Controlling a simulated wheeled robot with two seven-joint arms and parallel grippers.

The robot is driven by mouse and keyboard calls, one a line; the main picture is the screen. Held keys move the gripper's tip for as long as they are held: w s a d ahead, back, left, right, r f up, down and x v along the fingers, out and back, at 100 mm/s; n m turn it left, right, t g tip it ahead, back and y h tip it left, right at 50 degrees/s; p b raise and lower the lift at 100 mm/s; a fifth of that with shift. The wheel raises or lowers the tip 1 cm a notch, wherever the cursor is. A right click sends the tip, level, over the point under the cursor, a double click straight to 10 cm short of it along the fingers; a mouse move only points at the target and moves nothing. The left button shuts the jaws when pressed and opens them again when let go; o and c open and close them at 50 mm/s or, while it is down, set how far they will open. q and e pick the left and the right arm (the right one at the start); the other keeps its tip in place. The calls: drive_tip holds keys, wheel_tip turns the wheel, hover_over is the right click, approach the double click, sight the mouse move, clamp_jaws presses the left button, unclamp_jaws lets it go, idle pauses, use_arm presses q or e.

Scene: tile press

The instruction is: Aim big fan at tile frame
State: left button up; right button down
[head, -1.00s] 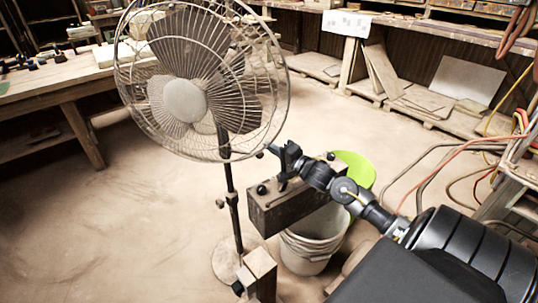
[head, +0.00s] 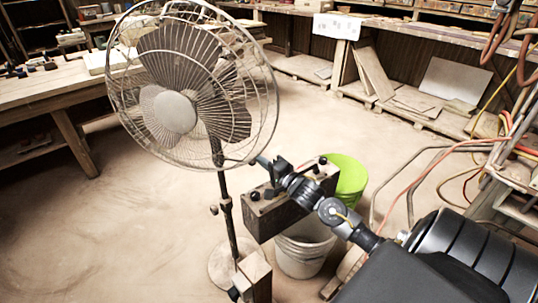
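The big fan (head: 168,112) stands on a thin dark pole with a round base, left of centre in the head view. Its wire cage faces left and toward me. My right gripper (head: 264,163) is at the lower right edge of the cage. Its tips are small and dark, and I cannot tell whether they touch the cage or are open or shut. My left gripper is out of view. I cannot make out a tile frame for certain.
A wooden block with black knobs (head: 283,212) is beneath my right gripper, beside the fan pole. Hoses (head: 440,170) hang at right. A workbench (head: 45,95) is at left. Open floor lies front left.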

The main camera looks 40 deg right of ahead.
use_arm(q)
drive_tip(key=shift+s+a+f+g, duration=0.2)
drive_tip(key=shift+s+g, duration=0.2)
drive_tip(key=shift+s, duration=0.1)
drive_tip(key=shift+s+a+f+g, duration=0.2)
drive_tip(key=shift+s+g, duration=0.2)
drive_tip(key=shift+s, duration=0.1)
use_arm(e)
drive_tip(key=shift+s+a+h, duration=0.15)
drive_tip(key=shift+a+h, duration=0.15)
drive_tip(key=shift+a, duration=0.1)
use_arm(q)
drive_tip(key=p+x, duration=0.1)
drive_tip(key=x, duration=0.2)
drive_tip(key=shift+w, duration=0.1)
use_arm(e)
drive_tip(key=s, duration=1)
drive_tip(key=shift+s+d+f, duration=0.25)
drive_tip(key=shift+s+d, duration=0.1)
drive_tip(key=shift+d, duration=0.05)
